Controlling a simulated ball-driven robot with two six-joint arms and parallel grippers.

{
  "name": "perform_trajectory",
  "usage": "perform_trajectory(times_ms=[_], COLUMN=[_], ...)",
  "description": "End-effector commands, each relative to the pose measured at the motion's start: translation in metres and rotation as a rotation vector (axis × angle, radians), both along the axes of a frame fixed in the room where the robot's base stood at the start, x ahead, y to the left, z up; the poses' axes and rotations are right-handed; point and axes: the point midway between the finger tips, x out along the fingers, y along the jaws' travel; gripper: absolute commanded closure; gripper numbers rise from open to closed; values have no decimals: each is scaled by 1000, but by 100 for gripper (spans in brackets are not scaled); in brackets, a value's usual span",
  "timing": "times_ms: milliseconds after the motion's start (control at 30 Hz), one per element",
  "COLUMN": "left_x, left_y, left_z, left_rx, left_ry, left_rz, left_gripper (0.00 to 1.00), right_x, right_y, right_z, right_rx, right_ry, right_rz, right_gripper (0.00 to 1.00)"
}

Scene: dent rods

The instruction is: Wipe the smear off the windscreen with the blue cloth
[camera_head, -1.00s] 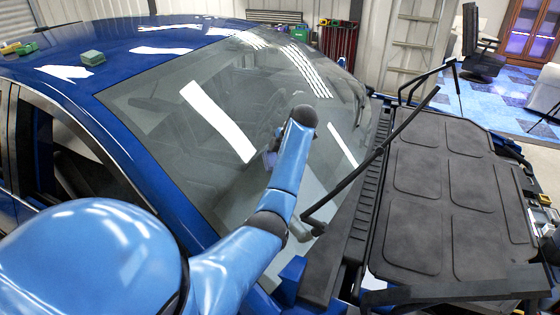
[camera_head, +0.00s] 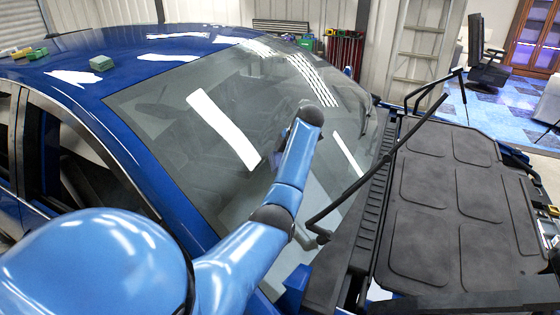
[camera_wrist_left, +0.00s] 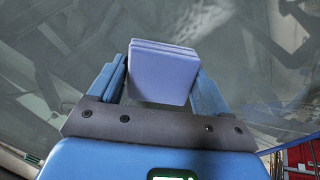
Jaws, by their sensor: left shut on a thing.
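The windscreen (camera_head: 170,135) is tilted grey glass on a blue car, with bright white reflections across it. I cannot tell a smear apart from these reflections and the haze. The blue cloth (camera_wrist_left: 163,78) is a folded, pale blue-violet pad in the left wrist view. My left gripper (camera_wrist_left: 158,66) is shut on it, one finger on each side. The glass fills the background behind the cloth; I cannot tell whether they touch. In the head view my left arm reaches over the lower middle of the windscreen, and its wrist mostly hides the gripper. My right gripper is not in view.
A black wiper arm (camera_head: 385,160) stands raised across the right of the windscreen. The black, ribbed-panel bonnet area (camera_head: 430,205) lies beyond it. A ladder (camera_head: 418,45) stands behind the car.

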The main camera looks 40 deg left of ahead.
Motion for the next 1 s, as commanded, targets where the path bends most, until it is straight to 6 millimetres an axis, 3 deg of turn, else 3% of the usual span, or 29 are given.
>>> perform_trajectory(times_ms=[1000], left_x=[18], left_y=[-49], left_z=[-34], left_rx=[-2], left_ry=[4], left_rz=[-2], left_gripper=[46], right_x=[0], right_y=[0], right_z=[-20], right_rx=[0], right_ry=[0], right_rz=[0], right_gripper=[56])
